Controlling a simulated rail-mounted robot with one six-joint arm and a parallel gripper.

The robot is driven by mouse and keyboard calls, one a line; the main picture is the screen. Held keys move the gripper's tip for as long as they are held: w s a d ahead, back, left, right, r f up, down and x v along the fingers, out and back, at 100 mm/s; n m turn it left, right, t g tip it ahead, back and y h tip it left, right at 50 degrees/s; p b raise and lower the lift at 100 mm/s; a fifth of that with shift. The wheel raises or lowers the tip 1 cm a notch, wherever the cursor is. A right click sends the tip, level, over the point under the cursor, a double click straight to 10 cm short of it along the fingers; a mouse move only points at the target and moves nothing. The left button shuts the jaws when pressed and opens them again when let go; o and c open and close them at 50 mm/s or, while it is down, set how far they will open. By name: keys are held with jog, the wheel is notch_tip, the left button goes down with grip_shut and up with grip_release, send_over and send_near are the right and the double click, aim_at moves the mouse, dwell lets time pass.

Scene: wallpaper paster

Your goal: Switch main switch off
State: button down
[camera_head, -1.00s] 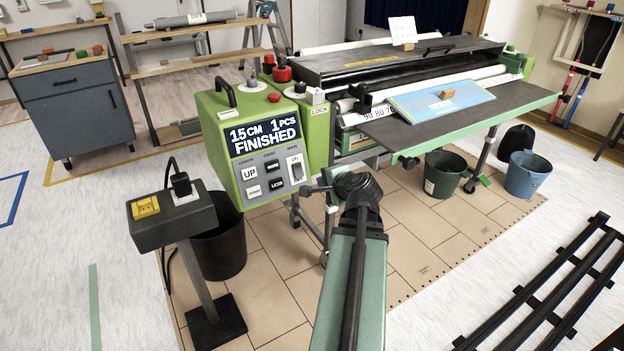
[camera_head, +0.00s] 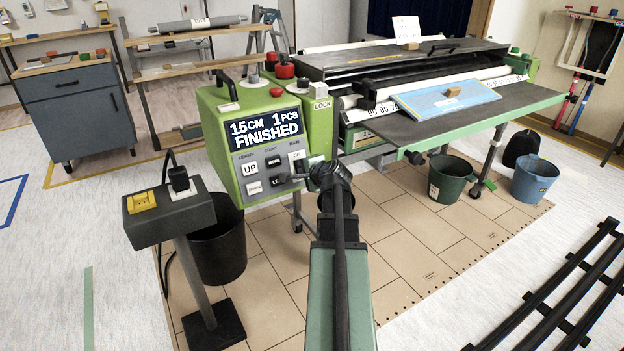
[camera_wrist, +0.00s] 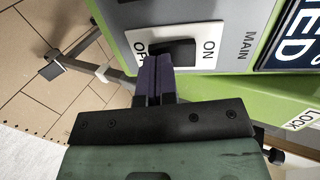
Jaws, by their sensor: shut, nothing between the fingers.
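The main switch is a black rocker (camera_wrist: 180,50) on a white plate marked ON and OFF, beside the word MAIN. In the head view the switch plate (camera_head: 297,157) is at the right of the control panel, with its lower part covered by my gripper. My gripper (camera_wrist: 155,62) is shut and empty, its two dark purple fingers together. The fingertips are at the OFF end of the rocker, partly covering the OFF lettering. I cannot tell whether they touch it or which way the rocker is tilted. The green control box's display (camera_head: 265,128) reads "15CM 1PCS FINISHED".
UP (camera_head: 250,168) and other buttons sit left of the switch. A red knob (camera_head: 285,70) and a LOCK label (camera_head: 322,104) are on top. The pasting table (camera_head: 470,115) extends right. A black bin (camera_head: 217,245) and a pedestal box (camera_head: 168,215) stand at left.

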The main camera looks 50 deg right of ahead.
jog(key=shift+w, duration=0.15)
jog(key=shift+w+d+f, duration=0.1)
jog(key=shift+w+f, duration=0.05)
dwell(0.4)
jog(key=shift+r+p, duration=0.75)
jog(key=shift+r, duration=0.05)
